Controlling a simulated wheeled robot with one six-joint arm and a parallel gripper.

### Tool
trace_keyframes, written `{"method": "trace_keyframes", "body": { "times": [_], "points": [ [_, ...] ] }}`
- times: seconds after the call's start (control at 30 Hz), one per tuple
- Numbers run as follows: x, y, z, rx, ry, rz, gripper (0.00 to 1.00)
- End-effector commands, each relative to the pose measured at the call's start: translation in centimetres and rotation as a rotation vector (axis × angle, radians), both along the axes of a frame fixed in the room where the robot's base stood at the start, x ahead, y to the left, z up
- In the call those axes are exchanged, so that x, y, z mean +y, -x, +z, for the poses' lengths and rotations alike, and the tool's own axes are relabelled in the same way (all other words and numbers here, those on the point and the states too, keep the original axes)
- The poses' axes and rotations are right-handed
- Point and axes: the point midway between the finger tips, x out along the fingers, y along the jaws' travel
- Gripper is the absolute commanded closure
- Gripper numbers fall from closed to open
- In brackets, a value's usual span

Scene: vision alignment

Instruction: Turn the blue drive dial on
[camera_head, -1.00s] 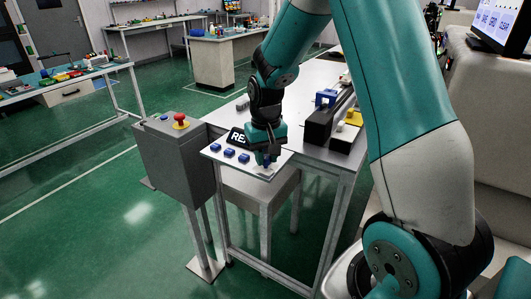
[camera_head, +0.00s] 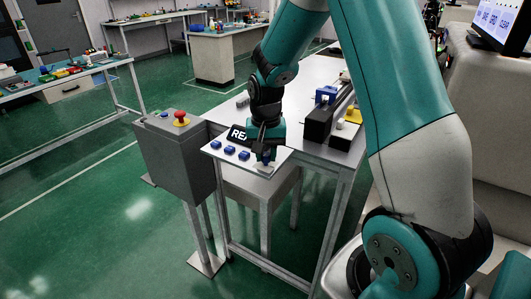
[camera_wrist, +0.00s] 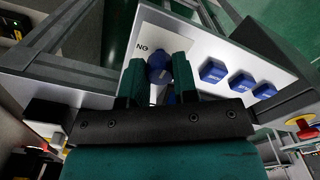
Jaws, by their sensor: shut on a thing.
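A pale tilted panel (camera_head: 213,152) carries a row of blue dials or knobs. Several are bare, such as one (camera_head: 229,150) in the middle of the row. My gripper (camera_head: 265,158) is at the panel's right end, over the last blue dial, and mostly hides it in the head view. In the wrist view, this blue dial (camera_wrist: 158,70) sits between my two dark teal fingers, and my gripper is shut on it. The other blue knobs (camera_wrist: 241,83) lie to the right, apart from the fingers. Their labels are too small to read surely.
A grey pedestal box (camera_head: 175,155) with a red button (camera_head: 181,117) stands left of the panel. A dark rail fixture (camera_head: 320,122) with blue and yellow parts lies on the table to the right. Green floor is clear at left.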

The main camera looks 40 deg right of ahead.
Motion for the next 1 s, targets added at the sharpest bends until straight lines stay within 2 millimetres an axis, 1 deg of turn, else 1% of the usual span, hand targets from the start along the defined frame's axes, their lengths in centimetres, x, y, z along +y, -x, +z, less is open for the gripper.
{"method": "trace_keyframes", "body": {
  "times": [0.13,0.17,0.2,0.23,0.27,0.53,0.67,0.77,1.0],
  "points": [
    [-0.1,-0.1,0.1,-0.002,0.002,-0.002,0.97],
    [-0.1,-0.1,0.1,-0.002,0.002,-0.002,0.66],
    [-0.1,0.0,0.1,-0.002,0.001,-0.001,0.57],
    [-0.1,0.0,0.1,-0.002,0.001,-0.001,0.5],
    [0.0,0.0,0.1,-0.002,0.001,-0.001,0.47],
    [0.0,0.0,0.1,-0.001,0.001,0.0,0.47],
    [0.0,-0.1,1.2,-0.004,0.001,0.001,0.47],
    [0.0,-0.1,2.9,-0.007,0.001,0.001,0.47],
    [0.0,-0.1,9.1,-0.009,0.002,0.0,0.47]
  ]
}}
